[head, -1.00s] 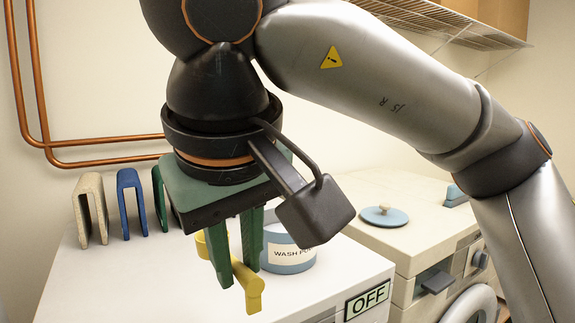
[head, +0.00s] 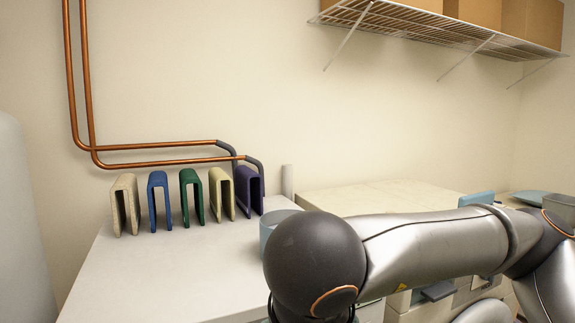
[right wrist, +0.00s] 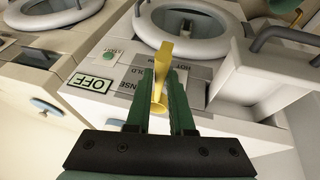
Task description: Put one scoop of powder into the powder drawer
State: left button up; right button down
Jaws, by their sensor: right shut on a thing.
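My right gripper (right wrist: 161,82) is shut on a yellow scoop (right wrist: 163,52) in the right wrist view. The scoop's far end stands out past the green fingers, and its rounded near end lies between them; I cannot tell whether it holds powder. The scoop is in front of a machine's control panel (right wrist: 190,90). In the head view the gripper is hidden behind my arm and below the frame. The light blue powder tub (head: 270,228) stands on the white machine top, partly covered by my arm. A box-like part (right wrist: 262,82), possibly the drawer, is right of the scoop. My left gripper is not in view.
Several slotted coloured blocks (head: 190,198) stand at the back of the white machine top (head: 165,275). Copper pipes (head: 150,160) run along the wall. A wire shelf (head: 430,35) with boxes hangs above. An OFF sign (right wrist: 92,82) and a round door (right wrist: 190,20) show in the wrist view.

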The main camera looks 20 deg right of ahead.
jog(key=w+d+f, duration=0.1)
jog(key=d+f, duration=0.1)
jog(key=f, duration=0.7)
jog(key=w+d+f, duration=0.1)
jog(key=d+f, duration=0.1)
jog(key=f, duration=0.7)
jog(key=shift+d+f+m, duration=0.25)
jog(key=shift+f+m, duration=0.15)
jog(key=shift+d, duration=0.1)
